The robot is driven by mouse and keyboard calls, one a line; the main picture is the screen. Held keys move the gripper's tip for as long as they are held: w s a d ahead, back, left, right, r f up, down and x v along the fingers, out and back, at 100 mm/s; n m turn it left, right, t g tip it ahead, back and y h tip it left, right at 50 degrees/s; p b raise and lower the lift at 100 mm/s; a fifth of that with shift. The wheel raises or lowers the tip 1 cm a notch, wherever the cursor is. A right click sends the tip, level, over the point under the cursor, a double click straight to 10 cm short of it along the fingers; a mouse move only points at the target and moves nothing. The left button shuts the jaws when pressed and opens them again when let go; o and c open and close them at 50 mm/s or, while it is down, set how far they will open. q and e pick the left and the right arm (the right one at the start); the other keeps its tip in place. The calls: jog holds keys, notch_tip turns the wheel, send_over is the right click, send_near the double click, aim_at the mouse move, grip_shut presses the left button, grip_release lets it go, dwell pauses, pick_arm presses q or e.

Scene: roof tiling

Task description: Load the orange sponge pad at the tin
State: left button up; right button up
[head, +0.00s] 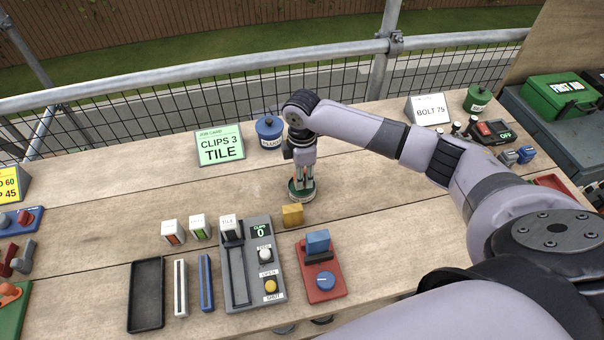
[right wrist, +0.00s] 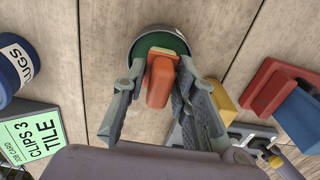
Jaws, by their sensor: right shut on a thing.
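A round green tin (head: 298,194) with a pale rim stands on the plank table, near its middle. It also shows in the wrist view, with a green inside (right wrist: 151,42). My right gripper (head: 303,181) points straight down over the tin. It is shut on the orange sponge pad (right wrist: 159,84), which sits between its two fingers in the wrist view. The pad's far end is over the tin's green inside; I cannot tell whether it touches. My left gripper is not in view.
A yellow block (head: 292,214) lies close in front of the tin. A blue pot (head: 270,132) and a green job card (head: 220,146) stand behind left. A grey clip panel (head: 263,300) and red device (head: 322,284) are in front. Bare planks lie left of the tin.

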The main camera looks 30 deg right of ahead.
jog(key=shift+f, duration=0.45)
dwell(1.0)
jog(key=shift+s+f+p, duration=0.1)
jog(key=shift+p, duration=0.2)
dwell(1.8)
notch_tip(320, 180, up, 7)
jog(key=p, duration=0.8)
dwell(0.4)
jog(key=shift+a, duration=0.1)
dwell(0.3)
